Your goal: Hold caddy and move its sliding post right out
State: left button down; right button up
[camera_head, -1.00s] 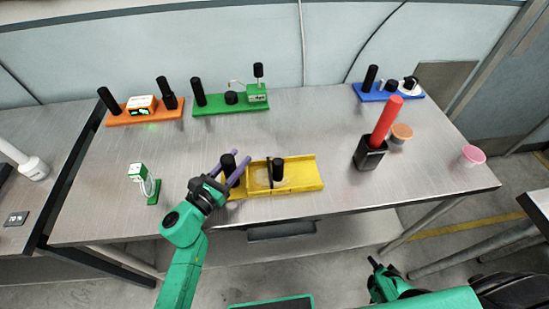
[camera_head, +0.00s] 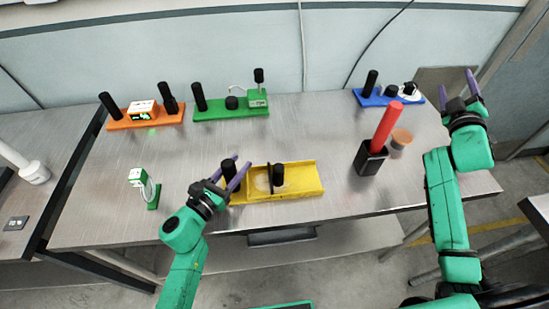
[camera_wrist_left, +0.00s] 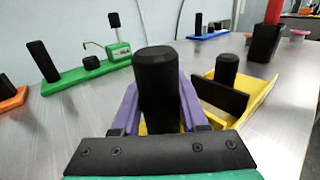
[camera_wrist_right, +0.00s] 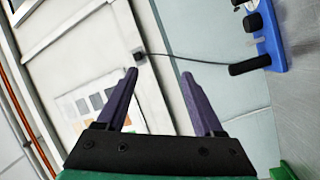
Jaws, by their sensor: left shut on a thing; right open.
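The yellow caddy (camera_head: 305,181) lies near the front edge of the table, a shallow tray with a black post at its left end and a shorter black sliding post (camera_head: 278,174) near its middle, by a thin black divider. My left gripper (camera_head: 236,174) is shut on the left black post (camera_wrist_left: 157,85), with its purple fingers on both sides of it. The left wrist view also shows the sliding post (camera_wrist_left: 227,68) behind the black divider (camera_wrist_left: 221,95). My right gripper (camera_head: 470,90) is open and empty, raised over the table's right side, away from the caddy.
Orange (camera_head: 145,117), green (camera_head: 230,107) and blue (camera_head: 386,97) modules line the back. A small green stand (camera_head: 152,195) is at left. The table between is clear.

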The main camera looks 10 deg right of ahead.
jog(key=s+a+r+n+t+y, duration=0.1)
jog(key=a+r+n+t, duration=0.1)
jog(key=a+r+n, duration=0.45)
jog(key=a+r+n+t+y, duration=0.1)
jog(key=a+r+n+t, duration=0.15)
jog(key=a+n, duration=0.7)
jog(key=s+a+r+n+t+y, duration=0.1)
jog(key=a+r+n+t, duration=0.1)
jog(key=a+r+n, duration=0.5)
jog(key=n+g+y, duration=0.7)
jog(key=n+y, duration=0.1)
jog(key=y, duration=0.1)
send_near(277, 163)
jog(key=shift+a+f, duration=0.1)
jog(key=shift+f, duration=0.1)
jog(key=shift+a+f, duration=0.15)
jog(key=x, duration=1.1)
jog(key=shift+w, duration=0.45)
